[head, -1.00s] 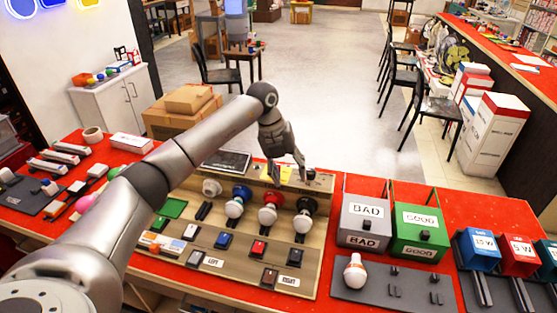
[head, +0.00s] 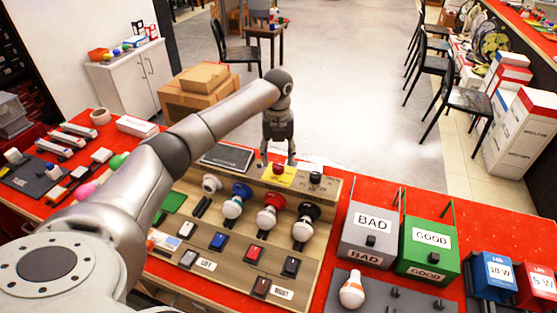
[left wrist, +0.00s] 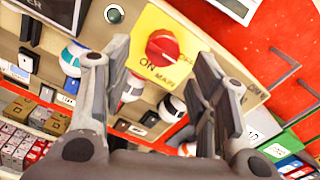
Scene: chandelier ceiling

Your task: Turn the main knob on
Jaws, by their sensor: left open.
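The main knob is a round red knob (head: 278,169) on a yellow plate at the back edge of the wooden test board (head: 196,268). In the left wrist view the red knob (left wrist: 162,46) shows near the top middle, with "ON" and "MAIN" printed on the yellow plate (left wrist: 151,20). My left gripper (head: 278,160) is open and points down at the knob. In the left wrist view its two fingers (left wrist: 163,58) stand apart on either side of the knob, and I see no clear contact. My right gripper is not in view.
Several bulbs in coloured sockets (head: 268,216) and rows of switches (head: 252,254) lie in front of the knob. A dark display (head: 228,157) is to its left. The grey BAD box (head: 370,224) and green GOOD box (head: 429,247) stand to the right.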

